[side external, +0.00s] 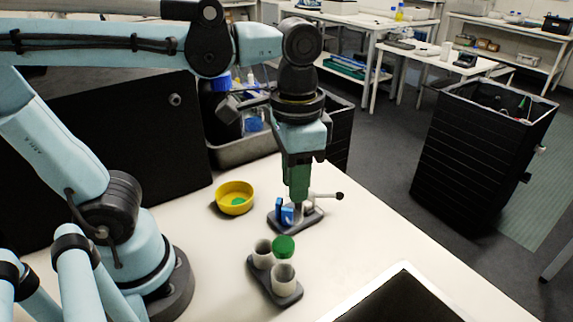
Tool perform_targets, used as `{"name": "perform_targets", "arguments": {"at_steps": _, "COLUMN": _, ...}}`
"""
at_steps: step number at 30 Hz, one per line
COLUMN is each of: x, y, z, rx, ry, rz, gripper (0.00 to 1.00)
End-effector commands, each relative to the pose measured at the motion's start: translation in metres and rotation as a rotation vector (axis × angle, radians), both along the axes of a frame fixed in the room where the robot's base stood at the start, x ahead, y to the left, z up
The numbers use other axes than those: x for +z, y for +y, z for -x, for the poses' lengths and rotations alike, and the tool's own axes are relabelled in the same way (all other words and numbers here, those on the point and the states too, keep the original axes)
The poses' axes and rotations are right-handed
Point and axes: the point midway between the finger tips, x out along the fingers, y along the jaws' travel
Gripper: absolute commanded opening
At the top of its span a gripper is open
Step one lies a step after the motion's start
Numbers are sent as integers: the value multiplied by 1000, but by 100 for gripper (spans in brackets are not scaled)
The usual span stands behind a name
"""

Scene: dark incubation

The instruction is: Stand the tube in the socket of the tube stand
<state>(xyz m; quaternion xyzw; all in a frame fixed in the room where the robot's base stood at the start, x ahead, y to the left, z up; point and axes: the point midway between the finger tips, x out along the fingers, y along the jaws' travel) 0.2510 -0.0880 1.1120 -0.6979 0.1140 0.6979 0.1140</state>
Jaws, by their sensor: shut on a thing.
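My gripper (299,192) points straight down over a small dark fixture (312,217) with a blue block. Its jaws are shut on what seems to be the tube, which is mostly hidden by the fingers. I cannot tell whether the tube's lower end touches the fixture. In front of it, a dark base with two pale, open-topped round cups (284,278) stands on the table; I cannot tell which of the two bases is the tube stand. A green round cap (284,246) shows beside the cups.
A yellow bowl (235,198) with something green inside stands left of the fixture. A lever with a black knob (339,196) sticks out at the fixture's right. A dark open box (400,300) is at the front right. The white table (370,235) is clear to the right.

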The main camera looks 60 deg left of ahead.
Motion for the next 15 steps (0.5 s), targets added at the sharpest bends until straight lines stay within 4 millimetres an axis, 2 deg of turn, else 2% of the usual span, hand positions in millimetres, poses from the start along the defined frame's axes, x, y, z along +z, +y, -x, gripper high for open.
{"name": "perform_targets", "arguments": {"at_steps": 9, "x": -22, "y": 19, "z": 37, "rx": -28, "ry": 2, "rz": 0, "gripper": 1}}
{"name": "perform_targets", "arguments": {"at_steps": 15, "x": -33, "y": 26, "z": 48, "rx": -40, "ry": 3, "rz": 1, "gripper": 1}}
